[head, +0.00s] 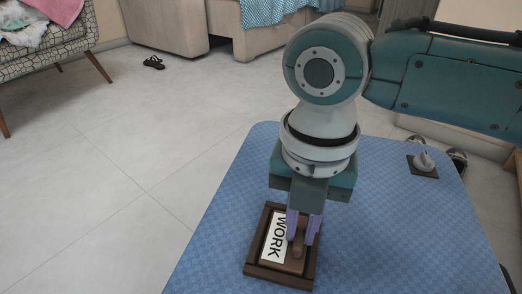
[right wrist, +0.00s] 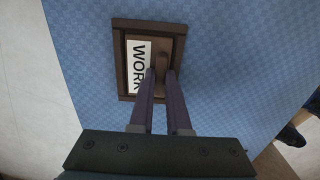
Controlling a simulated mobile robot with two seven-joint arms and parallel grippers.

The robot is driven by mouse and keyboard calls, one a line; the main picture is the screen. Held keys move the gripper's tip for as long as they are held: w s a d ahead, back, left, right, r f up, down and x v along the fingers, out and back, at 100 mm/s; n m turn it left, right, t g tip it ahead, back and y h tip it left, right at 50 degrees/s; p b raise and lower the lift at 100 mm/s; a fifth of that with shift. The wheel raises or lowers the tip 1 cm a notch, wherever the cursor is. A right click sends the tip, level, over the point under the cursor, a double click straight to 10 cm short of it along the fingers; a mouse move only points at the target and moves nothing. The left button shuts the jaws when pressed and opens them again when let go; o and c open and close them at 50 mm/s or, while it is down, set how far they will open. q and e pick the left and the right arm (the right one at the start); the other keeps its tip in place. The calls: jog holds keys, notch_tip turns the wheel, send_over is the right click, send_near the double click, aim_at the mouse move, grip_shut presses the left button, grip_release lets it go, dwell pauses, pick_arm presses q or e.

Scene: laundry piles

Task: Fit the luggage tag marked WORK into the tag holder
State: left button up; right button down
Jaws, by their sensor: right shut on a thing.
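The luggage tag marked WORK (head: 271,246) is a brown block with a white label and a raised brown grip. It lies within the outline of the dark brown tag holder (head: 277,279), a rectangular frame on the blue table. My right gripper (head: 302,241) points down over it, its purple fingers shut on the tag's grip. In the right wrist view, the fingers (right wrist: 162,72) straddle the grip and cover part of the tag (right wrist: 133,66); the holder's rim (right wrist: 148,23) shows around it. I cannot tell whether the tag is fully seated. My left gripper is not in view.
The blue patterned table (head: 385,235) is clear around the holder. A grey knobbed piece on a dark square base (head: 423,162) stands at the table's right back. Tiled floor lies to the left, with dark sandals (head: 153,62) and a patterned chair (head: 60,45) farther off.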

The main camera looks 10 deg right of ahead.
aim_at(300, 231)
jog(key=shift+f, duration=0.15)
jog(key=c, duration=0.9)
grip_release()
notch_tip(300, 231, up, 12)
jog(key=p, duration=0.8)
jog(key=s+a+f+m+t+y, duration=0.25)
jog(key=s+a+m, duration=0.45)
jog(key=m, duration=0.4)
jog(key=s+d+m, duration=0.2)
jog(key=d+m, duration=0.2)
jog(key=m, duration=0.1)
jog(key=s+d+m+h, duration=0.1)
jog(key=s+d+m, duration=0.2)
jog(key=d+m, duration=0.2)
jog(key=s+d+r+m+t+h, duration=0.1)
jog(key=s+d+m, duration=0.2)
jog(key=m, duration=0.4)
jog(key=shift+s+d+r, duration=0.1)
jog(key=shift+s+d, duration=0.1)
jog(key=shift+d, duration=0.7)
